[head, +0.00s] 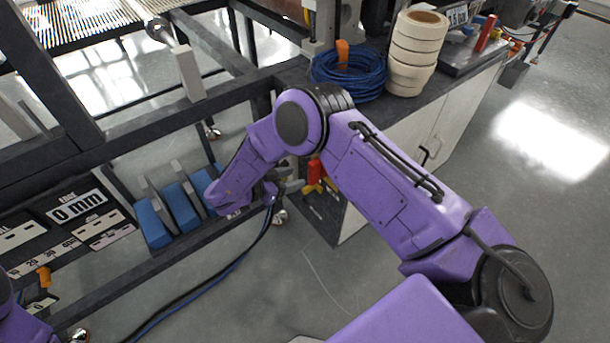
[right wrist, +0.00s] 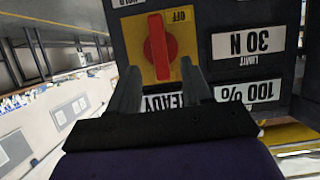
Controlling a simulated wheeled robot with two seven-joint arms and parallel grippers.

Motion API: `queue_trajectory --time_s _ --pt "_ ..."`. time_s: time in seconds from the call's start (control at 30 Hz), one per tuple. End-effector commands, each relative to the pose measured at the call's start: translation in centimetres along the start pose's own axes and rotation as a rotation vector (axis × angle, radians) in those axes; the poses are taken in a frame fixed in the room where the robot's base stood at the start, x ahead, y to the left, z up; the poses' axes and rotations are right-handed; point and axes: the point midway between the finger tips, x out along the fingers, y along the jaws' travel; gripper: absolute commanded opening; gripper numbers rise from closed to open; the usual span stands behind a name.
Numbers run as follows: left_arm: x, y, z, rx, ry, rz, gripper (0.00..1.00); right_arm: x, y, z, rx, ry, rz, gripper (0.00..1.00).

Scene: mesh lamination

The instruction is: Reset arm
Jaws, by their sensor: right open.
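My right arm (head: 395,190), purple, reaches in from the lower right and bends down at its elbow. My right gripper (head: 292,187) is open, its fingers directed at a red knob (head: 315,170) on a yellow plate. In the right wrist view, the gripper (right wrist: 159,68) has nothing between its fingers, and the red knob (right wrist: 157,48) shows just beyond the fingertips. Whether they touch the plate I cannot tell.
A panel with labels reading 30 N (right wrist: 249,42) and 100 % (right wrist: 247,92) stands beside the knob. Blue blocks (head: 153,224) sit on the dark frame. A blue cable coil (head: 348,75) and a stack of tape rolls (head: 414,55) are on the counter. Cables hang below the wrist.

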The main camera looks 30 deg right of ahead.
Motion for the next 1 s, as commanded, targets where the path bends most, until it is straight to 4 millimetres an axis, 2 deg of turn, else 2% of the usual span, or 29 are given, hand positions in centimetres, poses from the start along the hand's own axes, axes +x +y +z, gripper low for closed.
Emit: queue_trajectory --time_s 0.1,0.23,0.8,0.87,0.93,1.0 --pt "0.3 0.0 0.1 0.0 0.0 0.0 0.53 -2.1 -0.1 0.0 0.002 0.0 -0.002 0.49" --pt "0.3 0.0 0.1 0.0 0.0 0.0 0.53 -3.3 0.0 0.0 0.0 0.0 0.0 0.49" --pt "0.3 0.0 0.1 0.0 0.0 0.0 0.53 -3.4 -0.1 0.0 0.031 -0.002 -0.003 0.49" --pt "0.3 0.0 0.1 0.0 0.0 0.0 0.53 -3.4 -0.8 0.1 0.085 -0.009 -0.042 0.49" --pt "0.3 0.0 0.1 0.0 0.0 0.0 0.53 -3.2 -1.9 0.8 0.132 -0.01 -0.168 0.49" --pt "0.2 0.0 0.1 0.0 0.0 0.0 0.53 -2.0 -2.3 2.0 0.125 -0.014 -0.355 0.49"
